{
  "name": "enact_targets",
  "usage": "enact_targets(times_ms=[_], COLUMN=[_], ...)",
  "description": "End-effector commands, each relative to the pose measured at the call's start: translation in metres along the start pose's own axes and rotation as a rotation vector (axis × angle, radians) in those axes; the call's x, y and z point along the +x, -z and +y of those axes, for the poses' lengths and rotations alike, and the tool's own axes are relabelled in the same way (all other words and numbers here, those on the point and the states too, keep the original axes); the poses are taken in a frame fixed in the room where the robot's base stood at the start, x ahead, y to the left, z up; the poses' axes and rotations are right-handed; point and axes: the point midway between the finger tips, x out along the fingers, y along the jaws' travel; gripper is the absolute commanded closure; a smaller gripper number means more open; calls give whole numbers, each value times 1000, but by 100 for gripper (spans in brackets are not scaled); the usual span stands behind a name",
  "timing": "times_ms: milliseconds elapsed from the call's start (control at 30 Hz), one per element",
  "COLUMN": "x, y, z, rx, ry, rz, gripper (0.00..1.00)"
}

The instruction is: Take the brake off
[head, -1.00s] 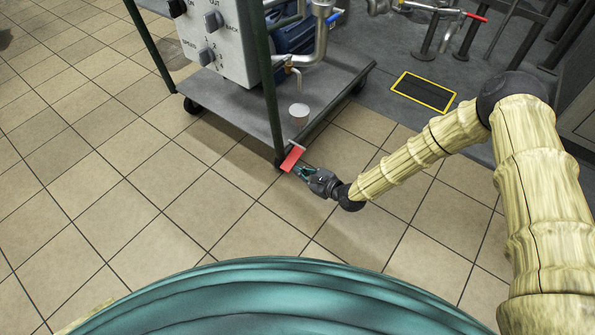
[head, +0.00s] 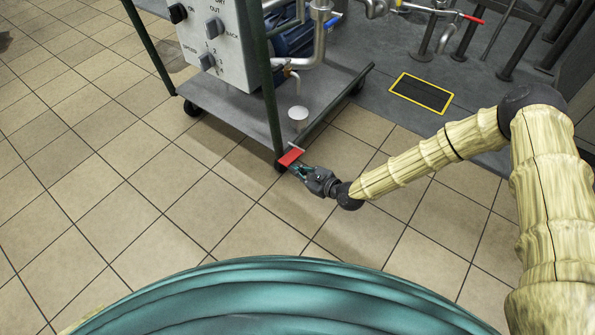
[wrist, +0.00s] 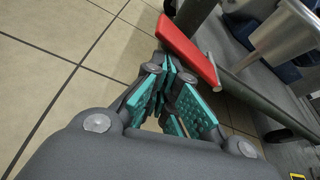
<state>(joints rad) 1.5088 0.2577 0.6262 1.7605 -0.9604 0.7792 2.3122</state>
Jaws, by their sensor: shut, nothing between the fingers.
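A red pedal (head: 290,157) sits at the near lower corner of the wheeled cart, by the caster. In the wrist view the red pedal (wrist: 187,48) is a flat bar just beyond the fingertips. My gripper (head: 298,170) is low beside the pedal, on its near right side. In the wrist view the teal fingers of my gripper (wrist: 170,75) are shut with nothing held. The tips are very close to the pedal; I cannot tell whether they touch. The caster at this corner is mostly hidden behind the pedal and gripper.
The cart's grey lower shelf (head: 255,103) carries pipes and a pale round piece (head: 299,112). A control box (head: 212,42) with black knobs is above. A yellow-edged floor grate (head: 422,93) lies to the right. The tiled floor at left is clear.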

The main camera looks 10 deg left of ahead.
Motion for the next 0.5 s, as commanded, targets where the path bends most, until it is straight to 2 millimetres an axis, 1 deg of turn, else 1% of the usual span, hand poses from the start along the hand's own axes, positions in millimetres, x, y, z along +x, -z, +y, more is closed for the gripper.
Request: enact_targets(times_ms=[500], x=[-1], y=[-7], z=[-1], rx=[-1], ry=[1], rz=[-4], gripper=[100])
